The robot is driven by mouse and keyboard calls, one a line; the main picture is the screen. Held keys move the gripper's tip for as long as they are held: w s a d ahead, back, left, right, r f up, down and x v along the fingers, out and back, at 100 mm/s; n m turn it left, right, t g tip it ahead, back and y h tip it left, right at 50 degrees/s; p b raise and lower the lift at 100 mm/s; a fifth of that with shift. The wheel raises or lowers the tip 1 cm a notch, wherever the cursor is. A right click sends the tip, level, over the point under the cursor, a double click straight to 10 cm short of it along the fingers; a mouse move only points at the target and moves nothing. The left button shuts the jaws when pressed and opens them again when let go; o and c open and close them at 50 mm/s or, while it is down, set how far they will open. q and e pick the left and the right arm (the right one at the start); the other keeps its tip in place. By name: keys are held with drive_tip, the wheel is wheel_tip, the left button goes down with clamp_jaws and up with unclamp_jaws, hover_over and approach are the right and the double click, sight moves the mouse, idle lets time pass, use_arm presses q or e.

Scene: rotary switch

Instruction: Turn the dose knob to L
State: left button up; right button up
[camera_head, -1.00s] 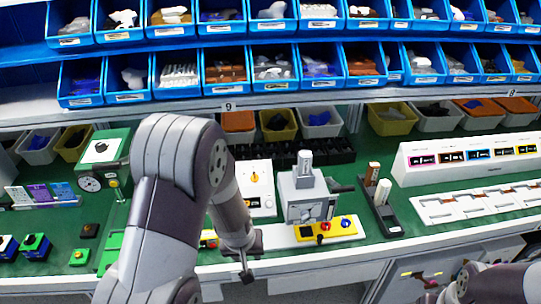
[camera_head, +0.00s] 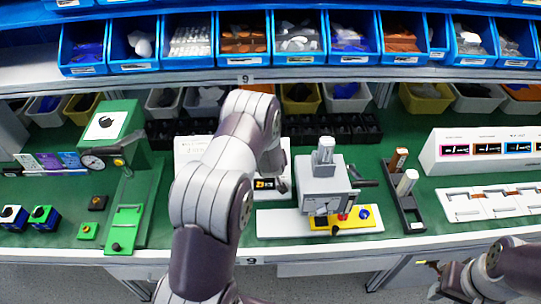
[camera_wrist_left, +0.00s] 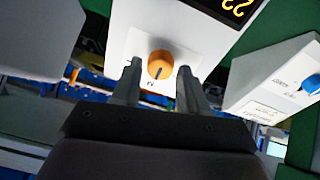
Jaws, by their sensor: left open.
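An orange round knob (camera_wrist_left: 160,65) with a dark pointer line sits on a white panel (camera_wrist_left: 135,22) in the left wrist view. Its lettering is too small to read. My left gripper (camera_wrist_left: 159,76) is open, with one fingertip on each side of the knob in the picture; I cannot tell whether they touch it. In the head view my left arm covers the knob and the left gripper, and part of the white unit (camera_head: 188,150) shows beside the arm. My right gripper (camera_head: 434,291) is small and dark at the lower right, its jaws unclear.
A dark display with yellow digits (camera_wrist_left: 238,6) is near the knob. A white box with a blue knob (camera_wrist_left: 311,83) is to the right. In the head view a grey machine (camera_head: 324,187) stands right of my left arm, and a green press (camera_head: 135,200) stands left.

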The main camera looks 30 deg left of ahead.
use_arm(q)
drive_tip(key=shift+w+a+f, duration=0.1)
drive_tip(key=shift+a+f, duration=0.05)
drive_tip(key=shift+f, duration=0.1)
drive_tip(key=shift+w+a+f, duration=0.1)
drive_tip(key=shift+w+f, duration=0.05)
drive_tip(key=shift+w, duration=0.05)
drive_tip(key=c, duration=0.8)
drive_tip(key=shift+o, duration=0.2)
use_arm(e)
drive_tip(key=shift+s+d+r, duration=0.1)
drive_tip(key=shift+s+r, duration=0.05)
drive_tip(key=shift+s, duration=0.1)
use_arm(q)
drive_tip(key=m, duration=0.5)
drive_tip(key=shift+m, duration=0.3)
drive_tip(key=m+h, duration=0.1)
drive_tip(key=m, duration=0.5)
drive_tip(key=shift+m, duration=0.4)
